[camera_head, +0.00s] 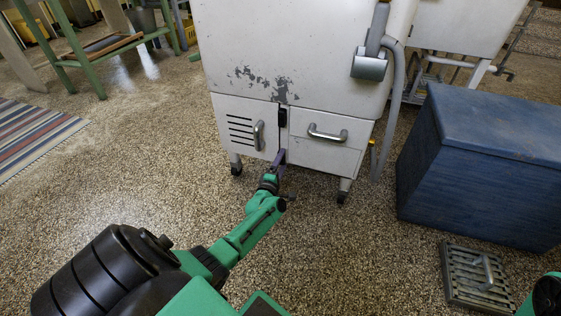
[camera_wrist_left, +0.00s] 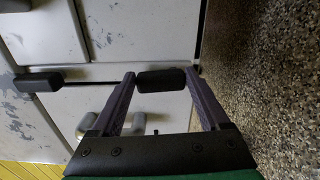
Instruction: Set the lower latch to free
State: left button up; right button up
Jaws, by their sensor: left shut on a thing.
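The lower latch (camera_wrist_left: 160,79) is a small dark block on the seam between the two lower doors of the white washer cabinet (camera_head: 283,55). In the left wrist view it lies between my left gripper's purple fingers (camera_wrist_left: 161,82), one at each end of it. My left gripper (camera_head: 280,159) is shut on this latch, which it hides in the head view. The upper latch (camera_head: 282,117) is a similar black block higher on the same seam; it also shows in the left wrist view (camera_wrist_left: 38,82). My right gripper is out of view.
The left door handle (camera_head: 258,135) and right door handle (camera_head: 328,133) stick out beside the seam. A grey hose (camera_head: 392,105) hangs at the cabinet's right. A blue chest (camera_head: 485,165) and metal grate (camera_head: 478,277) stand right. The speckled floor in front is clear.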

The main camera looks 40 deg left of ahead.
pick_arm(q)
jog(key=shift+d+f+m, duration=0.1)
jog(key=shift+m, duration=0.5)
